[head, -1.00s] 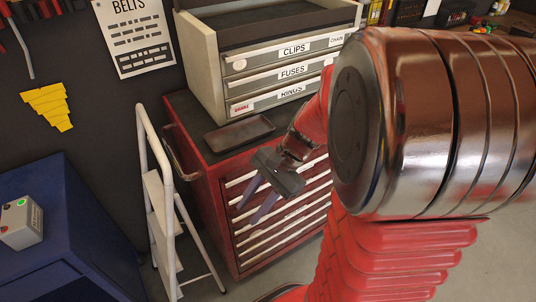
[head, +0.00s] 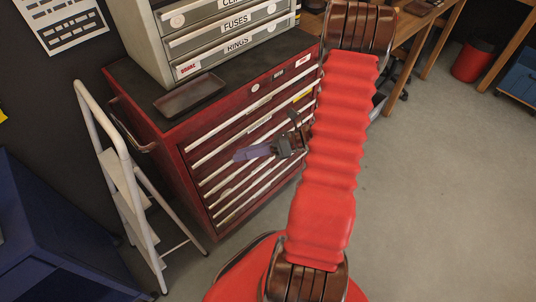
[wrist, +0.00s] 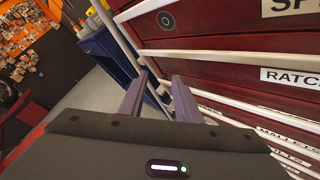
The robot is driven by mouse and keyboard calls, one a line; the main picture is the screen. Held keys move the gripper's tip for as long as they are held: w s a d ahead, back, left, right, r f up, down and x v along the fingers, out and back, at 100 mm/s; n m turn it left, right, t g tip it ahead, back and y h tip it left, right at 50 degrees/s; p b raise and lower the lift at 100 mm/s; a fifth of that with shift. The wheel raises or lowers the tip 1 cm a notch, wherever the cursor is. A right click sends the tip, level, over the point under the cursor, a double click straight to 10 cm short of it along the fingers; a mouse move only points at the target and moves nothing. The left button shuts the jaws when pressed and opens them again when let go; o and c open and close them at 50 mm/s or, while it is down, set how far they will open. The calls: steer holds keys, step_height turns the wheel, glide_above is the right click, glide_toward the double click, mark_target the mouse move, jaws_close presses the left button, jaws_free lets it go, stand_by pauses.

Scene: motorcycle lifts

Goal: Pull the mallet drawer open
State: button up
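The red tool chest (head: 262,108) has a stack of drawers with long white pull bars, and all look shut. In the wrist view the mallet drawer's label (wrist: 278,137) reads MALLETS, below the drawer labelled RATC... and partly behind my gripper's body. In the head view the labels are too small to read. My gripper (head: 238,154) is in front of the chest's drawer faces, its fingers pointing left along them. In the wrist view my gripper's two fingers (wrist: 159,80) stand apart with nothing between them. I cannot tell whether a finger touches a bar.
A grey cabinet (head: 205,52) labelled FUSES and RINGS and a dark tray (head: 189,95) sit on the chest. A white step ladder (head: 128,185) and a blue cabinet (head: 50,235) stand to the left. The floor (head: 440,190) on the right is clear.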

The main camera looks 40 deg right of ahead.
steer(key=s+d+f+m+t+h, duration=0.4)
steer(key=d+f+m, duration=0.3)
steer(key=f+m, duration=0.2)
steer(key=s+d+f+m+t+h, duration=0.4)
steer(key=d+f+m+h, duration=0.3)
steer(key=f+m, duration=0.3)
steer(key=shift+s+d+m+t, duration=0.15)
steer(key=shift+d+m+t, duration=0.6)
steer(key=shift+m, duration=0.25)
steer(key=shift+f, duration=0.1)
steer(key=w, duration=1.3)
steer(key=shift+w+a, duration=0.2)
steer(key=shift+w, duration=0.2)
steer(key=shift+c, duration=0.5)
jaws_close()
